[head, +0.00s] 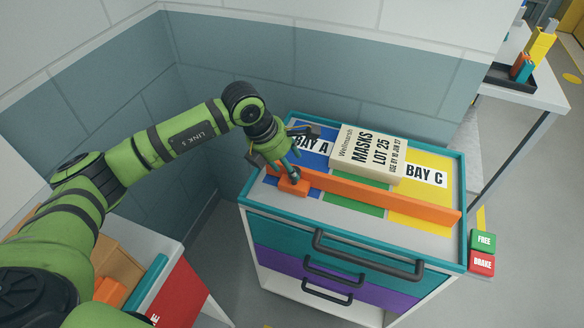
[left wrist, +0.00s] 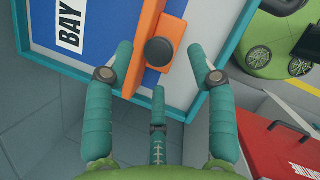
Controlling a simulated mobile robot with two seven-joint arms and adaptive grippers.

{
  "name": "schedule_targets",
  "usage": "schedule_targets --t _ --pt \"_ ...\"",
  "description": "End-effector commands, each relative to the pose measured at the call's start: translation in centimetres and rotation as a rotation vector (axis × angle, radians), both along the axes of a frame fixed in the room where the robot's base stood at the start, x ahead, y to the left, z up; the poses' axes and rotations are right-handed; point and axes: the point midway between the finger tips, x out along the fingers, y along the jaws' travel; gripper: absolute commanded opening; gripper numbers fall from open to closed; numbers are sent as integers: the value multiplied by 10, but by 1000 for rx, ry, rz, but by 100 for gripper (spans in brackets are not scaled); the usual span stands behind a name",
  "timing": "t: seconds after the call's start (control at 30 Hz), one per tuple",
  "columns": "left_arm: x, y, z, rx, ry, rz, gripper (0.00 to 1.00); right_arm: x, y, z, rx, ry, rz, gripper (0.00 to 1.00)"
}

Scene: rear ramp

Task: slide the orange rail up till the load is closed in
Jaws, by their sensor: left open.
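The orange rail (head: 385,194) lies across the top of the cart, in front of the cream masks box (head: 368,152). I cannot tell whether rail and box touch. The box stands between the BAY A label (head: 311,145) and the BAY C label (head: 426,175). At the rail's left end is an orange block with a dark round knob; the knob (left wrist: 159,52) shows in the left wrist view. My left gripper (head: 283,152) is open, its fingers spread on both sides of the knob, apart from it (left wrist: 160,62). My right gripper is not in view.
The cart's teal rim (head: 350,254) surrounds the top, with handled drawers below. A green FREE block (head: 483,240) and red BRAKE block (head: 482,263) sit at its right corner. Walls stand close behind. A white table (head: 545,88) is at the right, a red panel (head: 180,301) lower left.

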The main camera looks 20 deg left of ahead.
Motion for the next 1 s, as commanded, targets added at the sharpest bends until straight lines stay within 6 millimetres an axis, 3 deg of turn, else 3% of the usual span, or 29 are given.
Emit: schedule_targets --t 0.2,0.4,1.0 --pt "-11 14 45 0 -4 0 56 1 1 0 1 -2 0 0" --pt "-19 21 72 -1 -2 -1 56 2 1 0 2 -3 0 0" --pt "-22 23 79 -1 0 -1 56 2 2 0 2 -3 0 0"
